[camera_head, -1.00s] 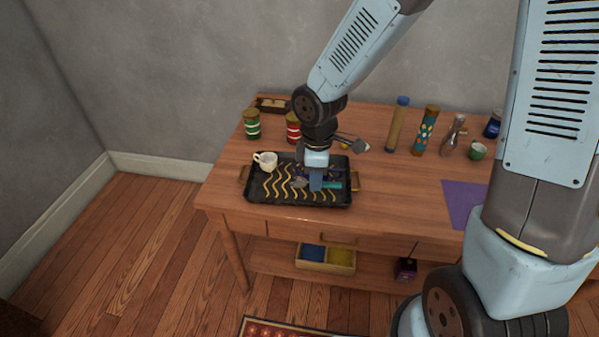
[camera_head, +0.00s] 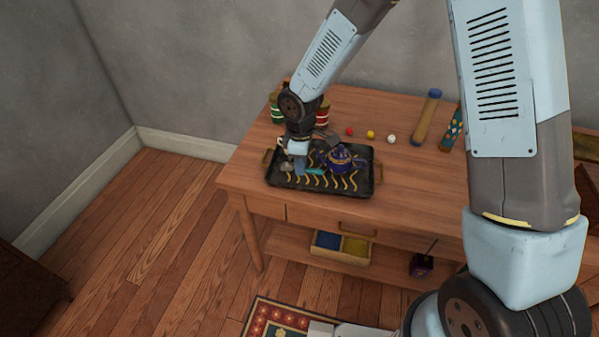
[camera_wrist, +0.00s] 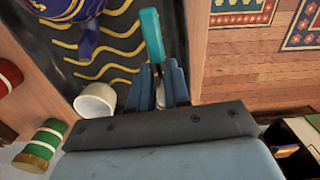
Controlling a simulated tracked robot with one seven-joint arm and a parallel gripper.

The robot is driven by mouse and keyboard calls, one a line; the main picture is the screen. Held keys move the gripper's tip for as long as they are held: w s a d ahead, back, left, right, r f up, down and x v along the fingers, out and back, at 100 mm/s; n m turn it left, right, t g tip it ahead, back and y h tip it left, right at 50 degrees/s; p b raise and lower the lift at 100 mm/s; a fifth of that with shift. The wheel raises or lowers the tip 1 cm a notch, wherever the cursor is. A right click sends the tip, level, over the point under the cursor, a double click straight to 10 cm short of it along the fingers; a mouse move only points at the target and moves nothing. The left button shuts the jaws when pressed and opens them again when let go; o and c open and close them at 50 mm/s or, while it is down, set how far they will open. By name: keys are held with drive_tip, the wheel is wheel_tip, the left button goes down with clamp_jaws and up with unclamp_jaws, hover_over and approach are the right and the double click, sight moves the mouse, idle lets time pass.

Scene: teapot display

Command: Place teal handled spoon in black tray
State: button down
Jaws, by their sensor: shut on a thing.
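My gripper (camera_head: 300,170) points down at the left part of the black tray (camera_head: 366,190), which has yellow wavy lines. It is shut on the teal handled spoon (camera_head: 316,171), whose teal handle sticks out to the right. In the wrist view the teal handle of the spoon (camera_wrist: 152,36) extends beyond my fingers (camera_wrist: 158,76), over the edge side of the tray (camera_wrist: 172,30). The fingers hide the spoon's other end. I cannot tell whether the spoon touches the tray.
A blue and gold teapot (camera_head: 342,160) stands on the tray's right half. A white cup (camera_wrist: 95,103) is beside my fingers. Jars (camera_head: 277,108) stand behind the tray. Small balls (camera_head: 371,134) and a tan cylinder (camera_head: 426,117) lie to the right. The table's front right is clear.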

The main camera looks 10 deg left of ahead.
sight(298, 180)
drive_tip(key=shift+w+a+f, duration=0.3)
drive_tip(key=shift+a+f, duration=0.25)
drive_tip(key=shift+f, duration=1.65)
drive_tip(key=shift+f, duration=0.1)
drive_tip(key=c, duration=1.1)
unclamp_jaws()
wheel_tip(298, 180, up, 12)
